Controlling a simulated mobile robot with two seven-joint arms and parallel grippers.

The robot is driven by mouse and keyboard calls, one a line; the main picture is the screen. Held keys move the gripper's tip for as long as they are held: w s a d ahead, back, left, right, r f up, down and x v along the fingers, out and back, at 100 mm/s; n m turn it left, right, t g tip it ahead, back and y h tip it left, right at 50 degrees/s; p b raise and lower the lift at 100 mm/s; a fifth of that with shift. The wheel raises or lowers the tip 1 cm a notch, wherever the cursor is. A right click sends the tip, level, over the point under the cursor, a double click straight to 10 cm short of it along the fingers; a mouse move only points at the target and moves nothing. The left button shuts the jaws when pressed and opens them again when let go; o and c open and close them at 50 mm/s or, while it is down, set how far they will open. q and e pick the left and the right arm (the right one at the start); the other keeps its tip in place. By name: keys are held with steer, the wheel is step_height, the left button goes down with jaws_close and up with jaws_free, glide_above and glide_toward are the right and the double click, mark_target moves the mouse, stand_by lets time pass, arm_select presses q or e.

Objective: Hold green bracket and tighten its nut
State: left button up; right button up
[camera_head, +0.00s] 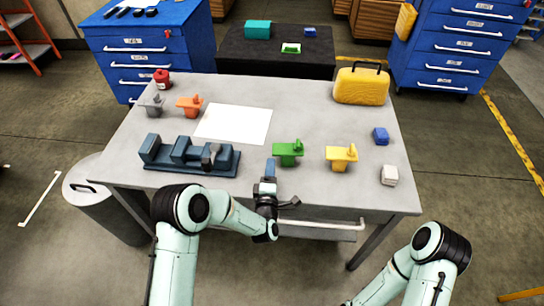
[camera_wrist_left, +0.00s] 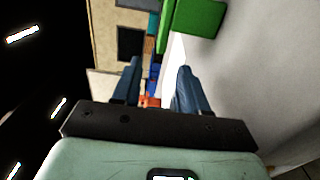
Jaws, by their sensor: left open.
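The green bracket (camera_head: 288,152) stands on the grey table near its front edge, right of the middle. It also shows at the top of the left wrist view (camera_wrist_left: 200,16), partly cut off by the frame. My left gripper (camera_head: 270,168) is just left of the green bracket and apart from it, near the front edge of the table. Its two blue fingers (camera_wrist_left: 156,88) are open, with nothing held between them. A small upright piece stands on top of the bracket; I cannot make out a nut. My right gripper is out of view; only part of that arm shows at lower right.
A yellow bracket (camera_head: 341,157) stands right of the green one. A dark blue jig (camera_head: 190,157) is at left. Orange (camera_head: 190,105) and grey (camera_head: 152,104) brackets, a white sheet (camera_head: 234,123) and a yellow case (camera_head: 361,86) lie farther back. A blue block (camera_head: 381,136) is at right.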

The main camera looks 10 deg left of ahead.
mark_target(285, 150)
arm_select(q)
steer(key=w, duration=0.9)
steer(key=shift+w+a, duration=0.15)
steer(key=shift+w, duration=0.05)
